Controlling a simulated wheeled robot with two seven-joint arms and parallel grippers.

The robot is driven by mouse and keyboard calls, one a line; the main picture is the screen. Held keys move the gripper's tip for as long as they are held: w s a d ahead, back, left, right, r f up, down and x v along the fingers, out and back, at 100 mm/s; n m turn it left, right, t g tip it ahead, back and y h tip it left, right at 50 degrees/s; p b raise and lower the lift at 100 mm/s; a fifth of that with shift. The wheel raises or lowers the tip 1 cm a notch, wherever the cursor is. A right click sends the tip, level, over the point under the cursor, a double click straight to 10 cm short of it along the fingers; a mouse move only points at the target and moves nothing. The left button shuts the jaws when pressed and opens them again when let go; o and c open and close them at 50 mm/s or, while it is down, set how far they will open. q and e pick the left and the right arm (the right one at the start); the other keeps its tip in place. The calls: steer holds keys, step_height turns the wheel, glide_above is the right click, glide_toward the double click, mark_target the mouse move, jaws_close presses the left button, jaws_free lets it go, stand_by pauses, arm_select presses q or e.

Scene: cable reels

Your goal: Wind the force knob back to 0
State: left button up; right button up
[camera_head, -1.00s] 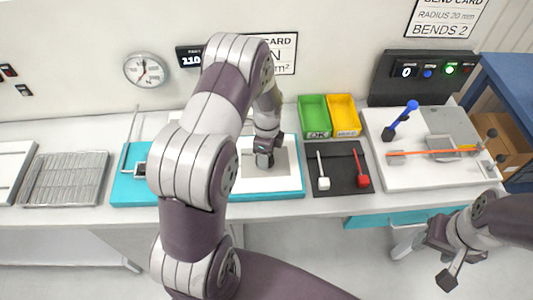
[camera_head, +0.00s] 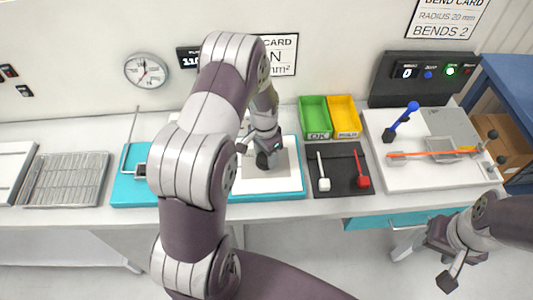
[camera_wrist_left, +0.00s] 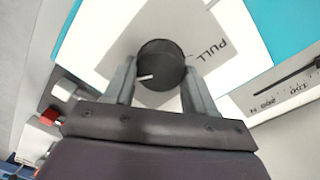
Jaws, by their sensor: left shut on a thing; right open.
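The force knob (camera_wrist_left: 161,66) is a dark round knob with a white pointer line, seen in the left wrist view next to the printed word PULL. My left gripper (camera_wrist_left: 160,82) has one finger on each side of the knob and is shut on it. In the head view the left gripper (camera_head: 267,158) is over the grey-and-white panel of the teal-edged board (camera_head: 285,192), and my arm hides much of that board. A scale with printed numbers (camera_wrist_left: 290,90) shows at the right of the wrist view. My right gripper (camera_head: 447,281) is open and empty, in front of the bench.
A black mat (camera_head: 340,183) with a white-tipped and a red-tipped tool lies right of the board. Green (camera_head: 314,112) and yellow (camera_head: 345,112) bins stand behind it. A bending fixture (camera_head: 430,165) with a blue handle is further right. A wire rack (camera_head: 65,180) is at the left.

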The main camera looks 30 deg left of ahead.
arm_select(q)
steer(key=n, duration=0.6)
steer(key=shift+a, duration=0.1)
steer(key=n+p, duration=0.1)
steer(key=n, duration=0.4)
steer(key=shift+s+n+t+p, duration=0.15)
steer(key=shift+n+t+p, duration=0.15)
steer(key=shift+n, duration=0.1)
steer(key=n+p, duration=0.1)
steer(key=n, duration=0.5)
steer(key=shift+s+p, duration=0.1)
steer(key=shift+p, duration=0.2)
steer(key=n, duration=0.2)
steer(key=shift+n+p, duration=0.3)
steer(key=shift+n, duration=0.1)
steer(key=shift+s+n+y, duration=0.1)
steer(key=shift+n+y, duration=0.2)
steer(key=shift+n, duration=1.3)
steer(key=o, duration=1)
steer(key=shift+o, duration=0.2)
